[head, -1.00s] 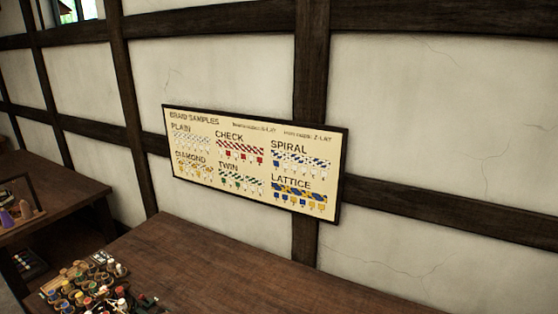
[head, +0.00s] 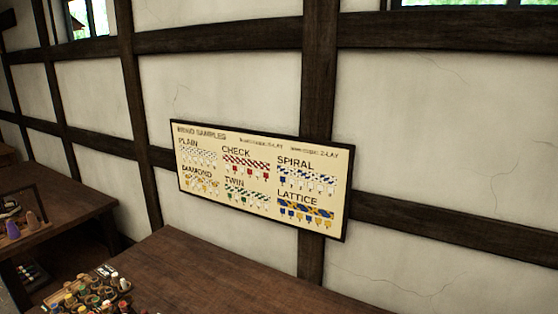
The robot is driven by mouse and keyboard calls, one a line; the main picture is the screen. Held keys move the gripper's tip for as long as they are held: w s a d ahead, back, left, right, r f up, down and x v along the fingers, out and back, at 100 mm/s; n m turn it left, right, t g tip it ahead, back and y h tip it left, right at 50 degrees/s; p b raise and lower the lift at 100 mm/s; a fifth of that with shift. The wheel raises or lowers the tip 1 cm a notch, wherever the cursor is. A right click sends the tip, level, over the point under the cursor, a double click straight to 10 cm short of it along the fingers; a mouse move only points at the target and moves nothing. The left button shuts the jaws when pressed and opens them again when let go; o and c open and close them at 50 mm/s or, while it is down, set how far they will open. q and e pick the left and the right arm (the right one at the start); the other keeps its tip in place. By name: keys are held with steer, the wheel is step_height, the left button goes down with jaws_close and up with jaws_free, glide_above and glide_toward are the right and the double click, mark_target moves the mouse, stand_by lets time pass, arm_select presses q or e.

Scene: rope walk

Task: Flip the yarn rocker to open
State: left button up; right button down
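I cannot make out a yarn rocker in the head view. A tray of small coloured bobbins or knobs (head: 95,297) sits on the near wooden table at the lower left, cut off by the bottom edge. Its pieces are too small to tell apart, so I cannot say whether the rocker is among them. Neither of my grippers is in view.
A framed braid samples board (head: 262,178) hangs on the timbered wall. The near table (head: 230,282) is bare to the right of the tray. Another table (head: 70,203) at the left holds purple and orange cones (head: 22,225) and a dark frame.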

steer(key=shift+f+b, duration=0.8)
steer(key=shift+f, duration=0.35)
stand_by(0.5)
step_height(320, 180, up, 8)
steer(key=p, duration=0.7)
